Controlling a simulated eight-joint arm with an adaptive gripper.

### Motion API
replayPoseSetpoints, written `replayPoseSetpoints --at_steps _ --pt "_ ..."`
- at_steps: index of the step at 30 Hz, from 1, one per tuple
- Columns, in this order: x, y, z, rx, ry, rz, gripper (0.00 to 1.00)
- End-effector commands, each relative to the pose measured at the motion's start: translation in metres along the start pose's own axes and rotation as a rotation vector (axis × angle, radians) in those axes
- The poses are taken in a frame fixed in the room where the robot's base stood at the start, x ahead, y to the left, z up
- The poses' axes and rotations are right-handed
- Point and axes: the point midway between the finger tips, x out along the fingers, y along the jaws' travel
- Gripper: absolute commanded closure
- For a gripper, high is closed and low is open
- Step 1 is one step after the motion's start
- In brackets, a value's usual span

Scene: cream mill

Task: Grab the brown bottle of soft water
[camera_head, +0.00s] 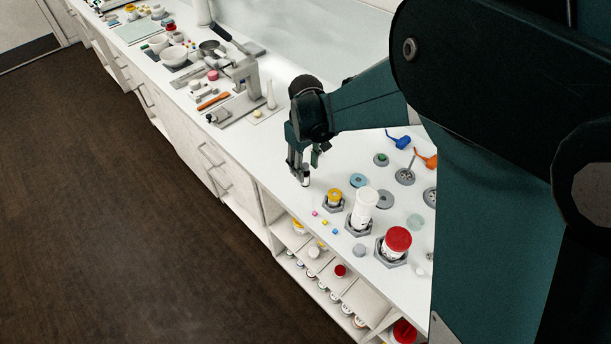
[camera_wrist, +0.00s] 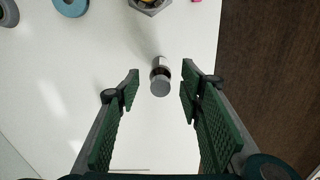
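A small bottle with a grey cap and a white label over a dark body (camera_wrist: 160,73) stands on the white counter (camera_wrist: 75,105) in the wrist view. It lies between and just beyond the tips of my open gripper (camera_wrist: 160,80), with gaps on both sides. In the head view the bottle (camera_head: 305,181) is small under my gripper (camera_head: 300,172), near the counter's front edge. The label's writing is too small to read. I cannot tell whether a finger touches the bottle.
Hexagonal holders with a yellow-topped jar (camera_head: 334,196), a white jar (camera_head: 363,207) and a red-lidded jar (camera_head: 396,243) stand to the right. A metal press (camera_head: 240,84) and bowls are at the back left. Shelves with small jars lie below the counter. Counter around the bottle is mostly clear.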

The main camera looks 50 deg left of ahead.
Motion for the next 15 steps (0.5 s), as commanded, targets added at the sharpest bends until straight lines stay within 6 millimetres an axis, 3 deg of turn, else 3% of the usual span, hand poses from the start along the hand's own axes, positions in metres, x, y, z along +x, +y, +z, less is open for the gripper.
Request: replayPoseSetpoints --at_steps 15 --pt "0.011 0.0 0.0 0.0 0.0 0.0 0.63"
